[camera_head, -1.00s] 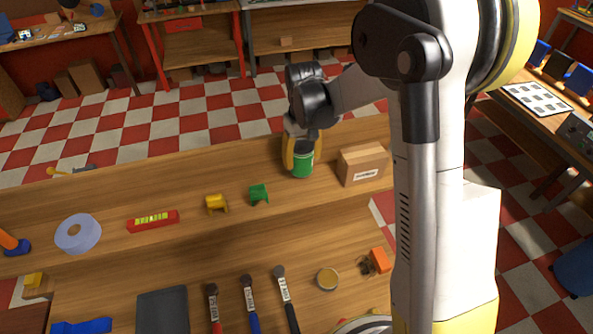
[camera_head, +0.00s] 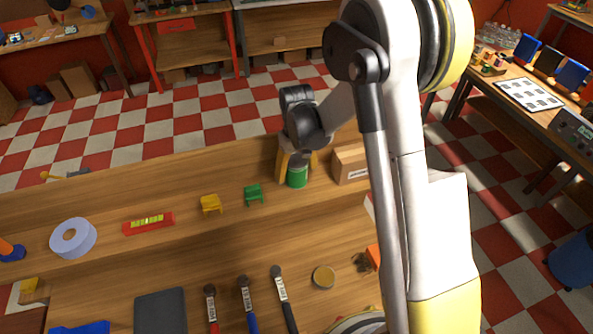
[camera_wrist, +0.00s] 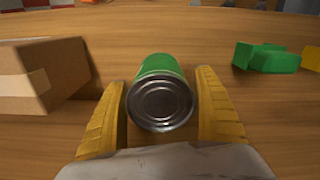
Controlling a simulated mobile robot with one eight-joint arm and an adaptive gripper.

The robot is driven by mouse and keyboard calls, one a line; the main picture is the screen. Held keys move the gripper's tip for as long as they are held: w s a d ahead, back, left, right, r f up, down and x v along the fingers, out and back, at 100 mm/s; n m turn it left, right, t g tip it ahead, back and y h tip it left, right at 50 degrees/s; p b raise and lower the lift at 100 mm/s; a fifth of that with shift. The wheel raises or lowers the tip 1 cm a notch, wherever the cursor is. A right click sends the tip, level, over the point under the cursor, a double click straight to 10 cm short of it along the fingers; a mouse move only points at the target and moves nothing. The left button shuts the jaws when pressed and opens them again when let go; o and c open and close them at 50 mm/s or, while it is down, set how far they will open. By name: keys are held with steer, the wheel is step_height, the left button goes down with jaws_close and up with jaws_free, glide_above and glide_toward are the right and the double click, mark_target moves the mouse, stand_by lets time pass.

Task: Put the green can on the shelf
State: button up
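The green can (camera_head: 297,177) stands upright on the raised wooden shelf along the far side of the bench, just left of a cardboard box. In the wrist view the can (camera_wrist: 160,95) shows its grey metal lid and green side. My gripper (camera_head: 297,163) is open at the can, with a yellow finger on each side. In the wrist view my gripper (camera_wrist: 162,100) has a visible gap between each finger and the can. Its palm edge is below the lid in the picture.
The cardboard box (camera_head: 350,163) stands close to the right of the can. A green bracket-like piece (camera_head: 254,194), a yellow one (camera_head: 211,203), a red level (camera_head: 148,223) and a tape roll (camera_head: 73,237) lie to the left. Tools lie on the lower bench top.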

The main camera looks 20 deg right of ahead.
step_height(320, 180, up, 12)
steer(key=shift+f+b, duration=0.1)
steer(key=shift+b, duration=0.35)
steer(key=s+r+m+t, duration=0.1)
steer(key=s+r+t, duration=0.3)
steer(key=s+r, duration=0.7)
steer(key=s+f+m+t, duration=0.1)
steer(key=s+t, duration=0.2)
steer(key=s, duration=0.8)
steer(key=shift+f, duration=0.4)
